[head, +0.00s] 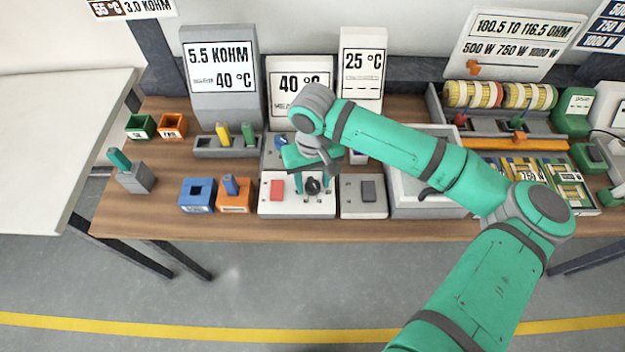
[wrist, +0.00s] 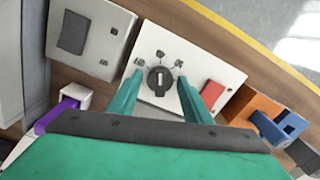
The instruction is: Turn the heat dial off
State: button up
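The heat dial (wrist: 158,80) is a round black knob with a white pointer line, on a white panel (wrist: 198,72) with small marks around it. In the wrist view the pointer line runs toward the middle mark; the marks are too small to read surely. The dial also shows in the head view (head: 313,187), partly behind my gripper. My gripper (wrist: 160,100) is open, with one teal finger on each side of the dial. A gap shows between the fingers and the dial; I cannot tell their exact height above the panel.
A red button (head: 277,189) sits left of the dial on the same panel. A box with a grey switch (head: 368,190) stands to the right. Blue (head: 198,208) and orange blocks stand left. Signs (head: 219,72) rise behind. The table's front edge is close.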

jog(key=c, duration=0.7)
jog(key=shift+c, duration=0.2)
jog(key=shift+n, duration=0.3)
jog(key=n, duration=0.9)
jog(key=shift+n, duration=0.3)
jog(key=o, duration=1)
jog(key=shift+o, duration=0.2)
